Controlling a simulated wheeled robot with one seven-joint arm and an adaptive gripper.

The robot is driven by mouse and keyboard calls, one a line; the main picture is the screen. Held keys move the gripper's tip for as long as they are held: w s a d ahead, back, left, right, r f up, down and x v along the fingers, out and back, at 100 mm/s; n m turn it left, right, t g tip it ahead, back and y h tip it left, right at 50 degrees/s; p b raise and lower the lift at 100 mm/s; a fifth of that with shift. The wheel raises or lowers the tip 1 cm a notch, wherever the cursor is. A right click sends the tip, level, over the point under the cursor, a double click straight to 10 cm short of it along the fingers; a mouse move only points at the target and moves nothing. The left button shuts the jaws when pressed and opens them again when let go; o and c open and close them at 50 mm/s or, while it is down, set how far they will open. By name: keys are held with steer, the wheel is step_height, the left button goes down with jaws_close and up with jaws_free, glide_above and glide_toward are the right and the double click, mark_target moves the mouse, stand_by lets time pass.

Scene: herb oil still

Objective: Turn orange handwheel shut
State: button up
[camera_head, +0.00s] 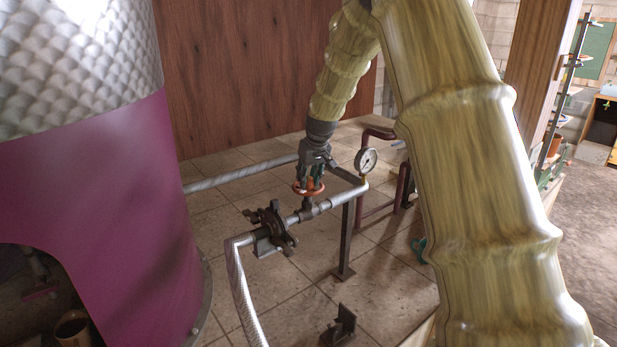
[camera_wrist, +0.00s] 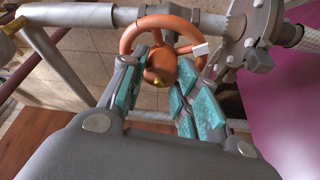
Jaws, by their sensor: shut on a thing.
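The orange handwheel (camera_head: 301,187) sits on top of a valve on the silver pipe, in the middle of the head view. In the wrist view the handwheel (camera_wrist: 146,30) shows its rim, its hub with a brass-coloured nut, and a white mark on the rim at the right. My gripper (camera_head: 309,180) reaches down onto the wheel from above. In the wrist view its teal-padded fingers (camera_wrist: 172,85) are on both sides of the hub, shut on the handwheel. The finger pads hide part of the wheel, so the exact contact points cannot be told.
A silver pipe (camera_head: 333,200) runs through the valve on a dark post. A pressure gauge (camera_head: 366,161) stands close to my gripper on the right. A dark flange (camera_head: 270,228) is at the left. The large purple still (camera_head: 100,220) fills the left side. Tiled floor lies below.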

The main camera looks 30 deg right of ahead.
steer(key=shift+m, duration=0.3)
steer(key=shift+a+r+m+h+p, duration=0.15)
steer(key=shift+m+h+p, duration=0.35)
steer(key=shift+m+p, duration=0.35)
steer(key=m+p, duration=0.1)
steer(key=m, duration=0.1)
steer(key=m+g+h+p, duration=0.1)
steer(key=m+p, duration=0.1)
steer(key=shift+w+h, duration=0.1)
steer(key=shift+h, duration=0.2)
steer(key=m+g+p, duration=0.1)
steer(key=m, duration=0.1)
steer(key=m+h+p, duration=0.1)
steer(key=m, duration=0.2)
steer(key=shift+w+m+g+p, duration=0.15)
steer(key=shift+m+g+p, duration=0.2)
steer(key=shift+g, duration=0.05)
steer(key=m+g, duration=0.1)
steer(key=m, duration=0.2)
steer(key=m+g+p, duration=0.1)
steer(key=m, duration=0.2)
steer(key=shift+w, duration=0.15)
steer(key=m+g, duration=0.1)
steer(key=m, duration=0.2)
steer(key=m+g, duration=0.1)
steer(key=m, duration=0.2)
steer(key=shift+w+y, duration=0.1)
steer(key=shift+y, duration=0.3)
steer(key=shift+m+g, duration=0.3)
steer(key=shift+m, duration=0.1)
